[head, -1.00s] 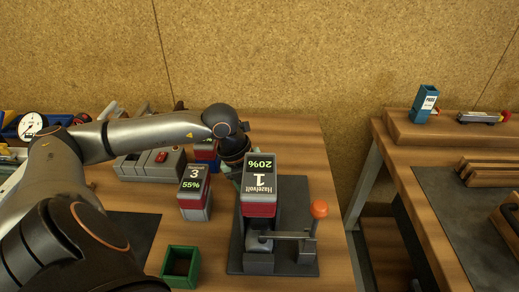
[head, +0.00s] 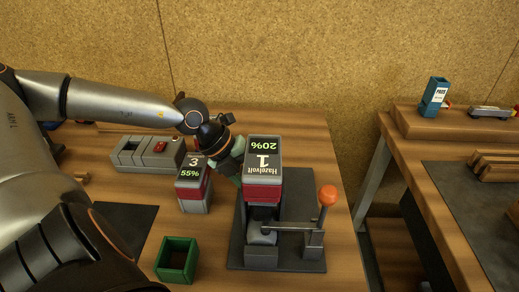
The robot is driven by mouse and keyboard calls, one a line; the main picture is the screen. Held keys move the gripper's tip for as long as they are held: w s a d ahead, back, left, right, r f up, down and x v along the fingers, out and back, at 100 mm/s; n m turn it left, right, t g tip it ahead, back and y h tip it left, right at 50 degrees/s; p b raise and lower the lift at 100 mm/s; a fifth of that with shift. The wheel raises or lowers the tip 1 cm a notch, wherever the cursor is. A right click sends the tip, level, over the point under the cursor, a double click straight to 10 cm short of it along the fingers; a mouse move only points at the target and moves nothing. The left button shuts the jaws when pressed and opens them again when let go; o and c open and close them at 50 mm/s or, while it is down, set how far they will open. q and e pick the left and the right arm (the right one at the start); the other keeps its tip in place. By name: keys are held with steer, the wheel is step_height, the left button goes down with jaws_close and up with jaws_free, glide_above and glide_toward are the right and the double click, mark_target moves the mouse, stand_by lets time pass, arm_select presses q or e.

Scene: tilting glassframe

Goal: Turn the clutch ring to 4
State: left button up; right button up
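I cannot make out a clutch ring or its numbers in this view. A grey and red battery block marked Hazelvolt, 1 and 20% (head: 263,160), its lettering upside down, stands high over a dark base plate (head: 296,212). My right gripper is out of view.
A second battery block marked 3 and 55% (head: 192,186) stands left of the plate. A green open box (head: 177,260) is in front, and a grey unit with a red switch (head: 148,153) is behind left. A second bench (head: 420,160) stands right, across a gap.

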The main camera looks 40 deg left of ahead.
arm_select(q)
steer(key=o, duration=1.4)
steer(key=shift+c, duration=0.2)
steer(key=p+v, duration=0.2)
steer(key=v, duration=1)
steer(key=shift+r, duration=0.25)
steer(key=shift+s, duration=0.15)
